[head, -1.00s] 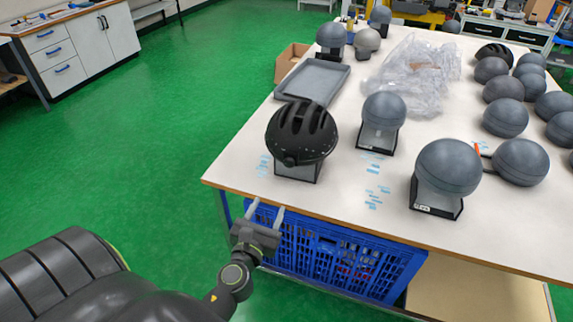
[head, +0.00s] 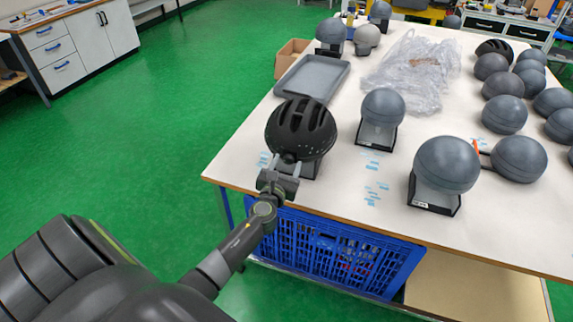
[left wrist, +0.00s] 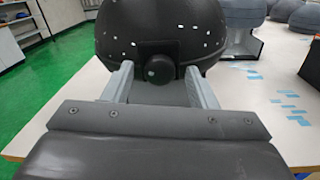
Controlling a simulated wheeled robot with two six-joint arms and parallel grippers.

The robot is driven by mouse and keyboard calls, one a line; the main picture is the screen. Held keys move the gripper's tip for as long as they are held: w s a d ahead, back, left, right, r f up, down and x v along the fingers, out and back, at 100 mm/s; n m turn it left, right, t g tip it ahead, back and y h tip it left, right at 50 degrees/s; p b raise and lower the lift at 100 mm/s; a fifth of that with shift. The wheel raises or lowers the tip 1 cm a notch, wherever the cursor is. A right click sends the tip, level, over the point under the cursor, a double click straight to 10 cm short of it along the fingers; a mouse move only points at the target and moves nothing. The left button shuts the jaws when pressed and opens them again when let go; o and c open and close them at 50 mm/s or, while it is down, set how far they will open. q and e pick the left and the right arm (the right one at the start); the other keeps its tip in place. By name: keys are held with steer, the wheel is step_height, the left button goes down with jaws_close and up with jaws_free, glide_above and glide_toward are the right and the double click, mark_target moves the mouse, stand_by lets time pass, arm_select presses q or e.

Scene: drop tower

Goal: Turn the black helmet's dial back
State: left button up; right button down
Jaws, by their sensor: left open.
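The black helmet (head: 300,128) sits on a headform stand near the table's front left corner. In the left wrist view, its lower shell (left wrist: 155,30) fills the top middle. The round black dial (left wrist: 159,68) protrudes from it, facing me. My left gripper (head: 284,163) is at the helmet's near side, in front of the dial. In the left wrist view, the left gripper's two grey fingers (left wrist: 160,84) are open, one on each side of the dial, with a gap on both sides. The right gripper is in neither view.
Grey headforms on stands (head: 382,108) and (head: 447,165) stand right of the helmet. A grey tray (head: 312,79) and clear plastic wrapping (head: 410,85) lie behind. A blue crate (head: 340,255) is under the table edge. Loose grey headforms (head: 505,115) crowd the right side.

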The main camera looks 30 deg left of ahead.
arm_select(q)
steer(key=shift+w, duration=0.25)
steer(key=c, duration=1)
